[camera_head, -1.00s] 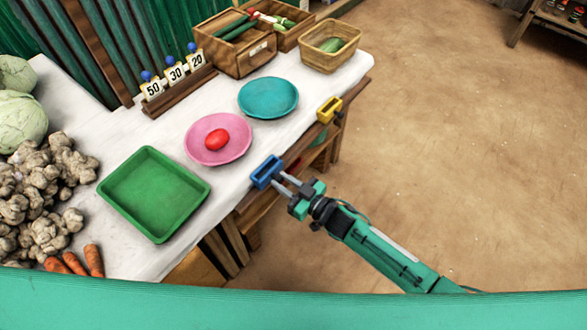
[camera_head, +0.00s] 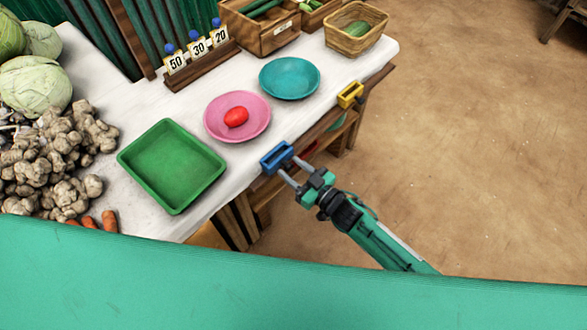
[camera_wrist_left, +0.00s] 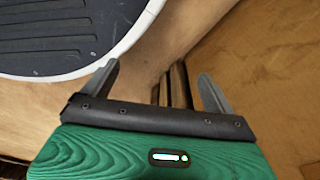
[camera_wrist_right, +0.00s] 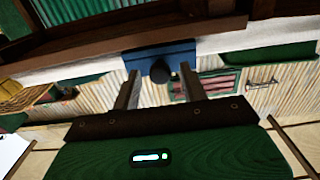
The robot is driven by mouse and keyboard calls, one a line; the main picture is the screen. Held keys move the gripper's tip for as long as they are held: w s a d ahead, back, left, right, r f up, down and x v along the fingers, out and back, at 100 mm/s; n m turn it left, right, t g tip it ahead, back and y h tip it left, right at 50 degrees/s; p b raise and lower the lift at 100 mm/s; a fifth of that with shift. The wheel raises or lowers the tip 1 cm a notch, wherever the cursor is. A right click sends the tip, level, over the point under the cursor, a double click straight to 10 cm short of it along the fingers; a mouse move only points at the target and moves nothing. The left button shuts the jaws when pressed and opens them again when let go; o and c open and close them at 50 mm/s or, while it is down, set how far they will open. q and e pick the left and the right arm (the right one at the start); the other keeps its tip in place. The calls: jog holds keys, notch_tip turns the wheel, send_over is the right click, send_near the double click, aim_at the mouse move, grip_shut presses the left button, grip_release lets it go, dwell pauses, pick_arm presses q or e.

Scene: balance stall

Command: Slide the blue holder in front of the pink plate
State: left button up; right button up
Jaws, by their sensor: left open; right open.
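The blue holder (camera_head: 276,157) sits at the front edge of the table, in front of the pink plate (camera_head: 222,104) and a little to its right. A red tomato-like item (camera_head: 236,117) lies on the pink plate. My right gripper (camera_head: 288,171) is at the blue holder, its open fingers reaching to the holder's front side. In the right wrist view the blue holder (camera_wrist_right: 160,60) with a dark round knob (camera_wrist_right: 160,72) shows between the open fingertips; contact cannot be told. My left gripper (camera_wrist_left: 158,85) is open and empty in the left wrist view.
A green tray (camera_head: 172,166) lies left of the pink plate. A teal plate (camera_head: 289,78) and a yellow holder (camera_head: 350,94) are to the right. Number cards (camera_head: 198,48), crates and vegetables stand around.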

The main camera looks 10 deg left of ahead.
pick_arm(q)
jog(key=shift+w+d+r+b, duration=0.15)
jog(key=shift+w+r+b, duration=0.05)
jog(key=shift+r, duration=0.2)
jog(key=shift+w+d+r+b, duration=0.1)
jog(key=shift+w+r+b, duration=0.1)
jog(key=shift+r, duration=0.2)
pick_arm(e)
jog(key=v, duration=1.3)
jog(key=shift+s+d, duration=0.25)
jog(key=shift+d, duration=0.1)
pick_arm(q)
jog(key=shift+w, duration=0.3)
